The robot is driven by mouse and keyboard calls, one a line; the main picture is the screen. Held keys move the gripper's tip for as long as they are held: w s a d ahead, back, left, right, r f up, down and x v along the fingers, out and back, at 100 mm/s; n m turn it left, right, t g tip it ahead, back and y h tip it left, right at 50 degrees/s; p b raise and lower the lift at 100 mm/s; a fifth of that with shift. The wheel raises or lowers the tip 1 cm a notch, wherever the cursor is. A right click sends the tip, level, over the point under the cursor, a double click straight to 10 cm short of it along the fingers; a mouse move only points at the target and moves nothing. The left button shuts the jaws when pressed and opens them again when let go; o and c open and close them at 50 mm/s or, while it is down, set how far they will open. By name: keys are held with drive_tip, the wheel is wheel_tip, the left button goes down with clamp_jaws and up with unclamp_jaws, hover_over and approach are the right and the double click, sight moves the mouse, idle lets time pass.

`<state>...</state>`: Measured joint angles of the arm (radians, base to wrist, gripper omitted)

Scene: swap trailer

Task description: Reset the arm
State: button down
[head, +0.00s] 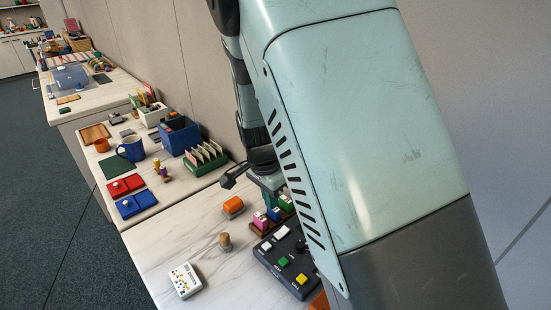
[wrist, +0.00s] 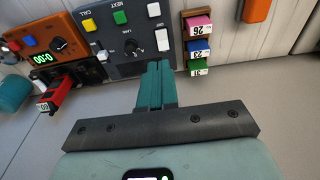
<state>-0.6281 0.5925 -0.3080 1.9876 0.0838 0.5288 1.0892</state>
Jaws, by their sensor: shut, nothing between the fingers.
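My gripper (wrist: 157,85) shows in the wrist view with its two teal fingers pressed together and nothing between them. Its fingertips are in front of the lower edge of a dark control panel (wrist: 101,58) with white, green and yellow buttons and a black knob. In the head view my gripper (head: 270,200) hangs over the table beside the small rack of coloured blocks, partly behind my large arm link. The dark panel also shows there (head: 284,262), with its right side hidden by my arm. I cannot tell whether the fingertips touch anything.
A rack with pink, blue and green numbered blocks (wrist: 199,47) stands right of the panel. An orange timer unit (wrist: 60,40) and a red toy vehicle (wrist: 58,97) are left. An orange block (head: 232,206), a wooden peg (head: 225,241) and a white box (head: 185,281) stand on the table.

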drive_tip(key=s+d+r+n+t+y, duration=0.15)
drive_tip(key=s+d+r, duration=0.25)
drive_tip(key=r, duration=0.5)
drive_tip(key=s+d+r+n+y, duration=0.1)
drive_tip(key=s+d+r+n, duration=0.2)
drive_tip(key=r, duration=0.6)
drive_tip(key=s+d+r+n+t, duration=0.1)
drive_tip(key=s+d+r+n, duration=0.1)
drive_tip(key=s, duration=0.5)
drive_tip(key=s+d+r+n+t+h, duration=0.1)
drive_tip(key=s+d+r+n+t, duration=0.1)
drive_tip(key=s+d+r, duration=0.3)
drive_tip(key=s+n, duration=0.1)
drive_tip(key=s, duration=0.2)
drive_tip(key=shift+s+r, duration=0.3)
drive_tip(key=shift+r, duration=0.1)
